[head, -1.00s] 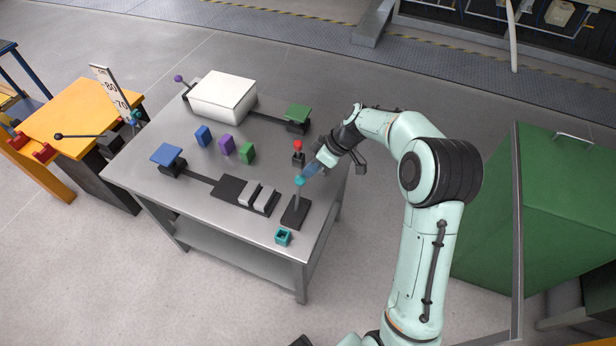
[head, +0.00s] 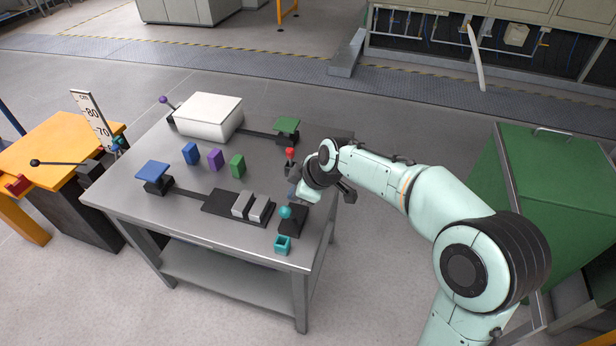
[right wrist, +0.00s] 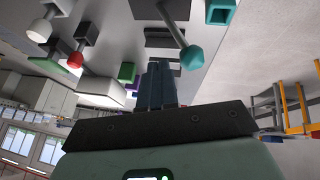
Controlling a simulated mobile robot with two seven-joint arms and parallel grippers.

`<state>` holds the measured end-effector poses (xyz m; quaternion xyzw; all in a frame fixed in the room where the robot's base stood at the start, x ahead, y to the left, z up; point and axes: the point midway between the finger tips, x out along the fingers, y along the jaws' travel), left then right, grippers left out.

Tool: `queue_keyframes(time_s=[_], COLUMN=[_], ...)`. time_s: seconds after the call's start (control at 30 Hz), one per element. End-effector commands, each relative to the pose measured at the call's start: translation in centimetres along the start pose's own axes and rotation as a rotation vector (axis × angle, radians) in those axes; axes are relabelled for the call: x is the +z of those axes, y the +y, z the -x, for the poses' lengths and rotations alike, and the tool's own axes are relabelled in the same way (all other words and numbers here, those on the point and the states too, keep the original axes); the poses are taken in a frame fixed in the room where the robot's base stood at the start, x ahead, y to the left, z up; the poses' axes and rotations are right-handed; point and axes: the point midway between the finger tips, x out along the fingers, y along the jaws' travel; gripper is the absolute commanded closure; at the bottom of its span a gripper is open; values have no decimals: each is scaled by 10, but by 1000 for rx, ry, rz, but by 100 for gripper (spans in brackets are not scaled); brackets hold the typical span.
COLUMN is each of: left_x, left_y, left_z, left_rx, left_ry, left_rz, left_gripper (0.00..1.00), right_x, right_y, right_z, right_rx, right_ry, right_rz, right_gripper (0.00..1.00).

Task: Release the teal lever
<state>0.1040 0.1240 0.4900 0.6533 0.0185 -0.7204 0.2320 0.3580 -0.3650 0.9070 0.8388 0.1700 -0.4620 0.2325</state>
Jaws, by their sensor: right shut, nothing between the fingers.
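The teal lever has a round teal knob (head: 286,212) on a grey rod over a dark base near the table's front right corner. Its rod leans low, with the knob close above the base. In the right wrist view the teal knob (right wrist: 192,57) is to the right of my fingertips, apart from them. My right gripper (right wrist: 159,66) is shut and empty; in the head view its fingers (head: 293,187) are partly hidden by the wrist, behind the knob. My left gripper is not in view.
A teal open box (head: 283,245) sits in front of the lever base. A red-knobbed lever (head: 290,154) stands behind my right gripper. Blue, purple and green blocks (head: 237,166) stand mid-table.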

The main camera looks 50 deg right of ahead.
Motion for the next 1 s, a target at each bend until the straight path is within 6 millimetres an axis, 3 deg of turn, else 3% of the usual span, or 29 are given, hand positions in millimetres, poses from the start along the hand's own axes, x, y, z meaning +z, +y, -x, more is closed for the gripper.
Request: queue_keyframes(time_s=[0.4,1.0], left_x=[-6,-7], left_y=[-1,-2], left_z=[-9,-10], left_rx=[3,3], left_ry=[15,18], left_rz=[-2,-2], left_gripper=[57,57], right_x=[0,0], right_y=[-22,-30], right_z=[-3,-6], right_rx=[-3,-17], right_ry=[0,-4], right_rz=[1,2], right_gripper=[100,100])
